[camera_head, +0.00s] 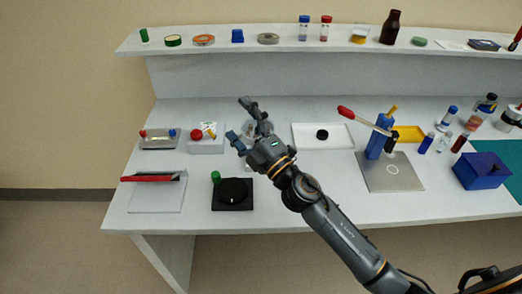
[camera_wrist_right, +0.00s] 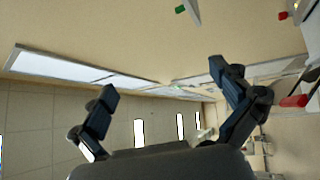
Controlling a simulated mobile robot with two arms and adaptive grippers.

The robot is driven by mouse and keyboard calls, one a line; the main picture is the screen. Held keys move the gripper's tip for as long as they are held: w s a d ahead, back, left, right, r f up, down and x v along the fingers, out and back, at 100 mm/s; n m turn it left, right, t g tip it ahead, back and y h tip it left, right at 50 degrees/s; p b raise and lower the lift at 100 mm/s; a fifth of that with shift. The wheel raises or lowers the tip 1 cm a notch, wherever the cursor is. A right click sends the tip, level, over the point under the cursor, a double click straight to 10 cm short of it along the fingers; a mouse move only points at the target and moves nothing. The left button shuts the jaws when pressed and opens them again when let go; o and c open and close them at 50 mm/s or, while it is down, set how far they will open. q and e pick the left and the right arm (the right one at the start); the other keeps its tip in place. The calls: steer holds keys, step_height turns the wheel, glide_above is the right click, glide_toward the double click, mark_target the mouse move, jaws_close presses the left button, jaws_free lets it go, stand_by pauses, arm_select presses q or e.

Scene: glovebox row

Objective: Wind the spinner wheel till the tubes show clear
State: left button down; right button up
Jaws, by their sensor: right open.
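A black square base with a round black wheel (camera_head: 233,191) sits at the front left of the bench. A green knob (camera_head: 216,177) stands at the wheel's back left edge. My right gripper (camera_head: 240,119) is open and empty, above the bench and behind the wheel in the head view. In the right wrist view the open fingers (camera_wrist_right: 168,105) have nothing between them. A pale, roundish thing (camera_head: 251,128) is mostly hidden behind the gripper; I cannot tell whether it holds tubes. My left gripper is out of view.
A clear sheet with a red-handled tool (camera_head: 150,178) lies left of the wheel. A box with a red button (camera_head: 207,146) stands behind it. To the right are a white tray (camera_head: 310,141), a blue stand (camera_head: 379,140) on a grey plate, and several bottles. A shelf runs along the back.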

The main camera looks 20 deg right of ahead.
steer(key=a+r+n+g+y, duration=0.1)
steer(key=a+n+g+y, duration=0.65)
steer(key=n, duration=0.55)
step_height(320, 180, down, 5)
steer(key=w+n+g+h, duration=0.1)
steer(key=n+g+h, duration=0.2)
steer(key=n+g, duration=0.35)
steer(key=w+d+f+n+g+h, duration=0.1)
steer(key=w+d+f+h, duration=0.3)
steer(key=d, duration=0.6)
steer(key=d+f+n+g+h, duration=0.1)
steer(key=d+h, duration=0.6)
steer(key=d, duration=0.2)
steer(key=p+x, duration=0.2)
steer(key=x, duration=1.1)
steer(key=shift+a+f+p, duration=0.15)
steer(key=shift+f+p, duration=0.15)
steer(key=shift+p, duration=0.1)
